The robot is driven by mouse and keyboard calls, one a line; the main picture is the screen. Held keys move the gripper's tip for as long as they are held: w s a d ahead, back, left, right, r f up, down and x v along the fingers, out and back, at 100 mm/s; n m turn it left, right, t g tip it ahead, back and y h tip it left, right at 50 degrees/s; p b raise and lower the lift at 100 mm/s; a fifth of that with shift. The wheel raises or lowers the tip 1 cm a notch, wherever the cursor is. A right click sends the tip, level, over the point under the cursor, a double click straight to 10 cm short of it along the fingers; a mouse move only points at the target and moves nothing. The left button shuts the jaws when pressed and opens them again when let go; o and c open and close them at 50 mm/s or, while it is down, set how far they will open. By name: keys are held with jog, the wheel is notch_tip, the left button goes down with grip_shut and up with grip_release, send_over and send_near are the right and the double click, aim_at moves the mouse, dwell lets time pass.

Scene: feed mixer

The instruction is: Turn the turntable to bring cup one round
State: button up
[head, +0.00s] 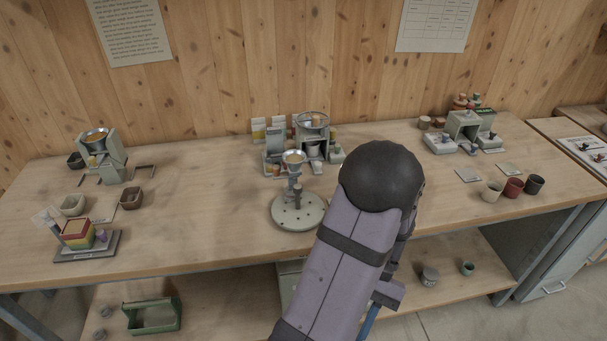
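A pale round turntable (285,213) with small dark holes stands near the middle of the bench. A dark upright peg (297,196) rises from it. I cannot make out my gripper.
A machine with a round pan (313,121) stands behind the turntable. A feed unit (97,145) and small bins are at the left, another unit (463,126) at the right. The bench between the left bins and the turntable is clear. A green carrier (152,316) sits below.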

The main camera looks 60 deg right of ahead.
jog(key=w+d+r+m+t+h, duration=0.1)
jog(key=w+d+m+t, duration=0.4)
jog(key=w, duration=0.2)
jog(key=m+t+h, duration=0.8)
jog(key=m+t, duration=0.1)
jog(key=m, duration=0.4)
send_near(298, 199)
notch_tip(298, 199, up, 3)
jog(key=w, duration=0.1)
jog(key=shift+w+d+r+m, duration=0.1)
jog(key=shift+d+r+m, duration=0.25)
jog(key=shift+m, duration=0.45)
jog(key=shift+f, duration=0.1)
jog(key=shift+p+x, duration=1.05)
jog(key=shift+x, duration=2.65)
jog(key=shift+f, duration=0.1)
jog(key=shift+c, duration=0.3)
grip_shut()
